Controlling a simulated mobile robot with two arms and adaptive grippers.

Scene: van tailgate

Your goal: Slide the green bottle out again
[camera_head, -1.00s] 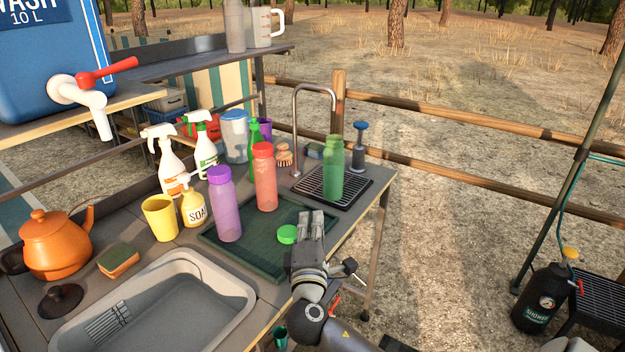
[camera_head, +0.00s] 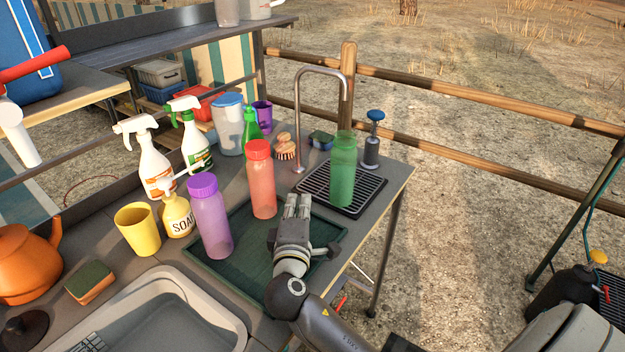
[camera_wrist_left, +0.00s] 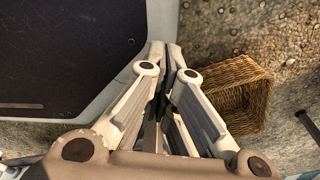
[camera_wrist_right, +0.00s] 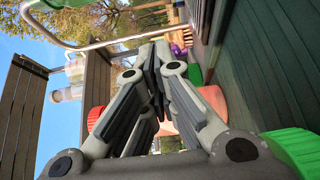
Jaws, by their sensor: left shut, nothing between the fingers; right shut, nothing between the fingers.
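The green bottle (camera_head: 343,172) is see-through, has no cap on and stands upright on the black drain rack (camera_head: 362,207) near the tap. My right gripper (camera_head: 298,203) is shut and empty over the dark green tray (camera_head: 236,275), left of and nearer than the bottle, apart from it. A green cap (camera_wrist_right: 292,150) shows beside the gripper in the right wrist view; the arm hides it in the head view. My left gripper (camera_wrist_left: 168,60) is shut and empty in the left wrist view, out of the head view.
A red-capped bottle (camera_head: 262,185) and a purple-capped bottle (camera_head: 211,220) stand on the tray, left of my right gripper. The curved tap (camera_head: 298,110) rises behind the rack. A blue-topped pump (camera_head: 371,145) stands right of the green bottle. A wicker basket (camera_wrist_left: 238,92) lies below my left gripper.

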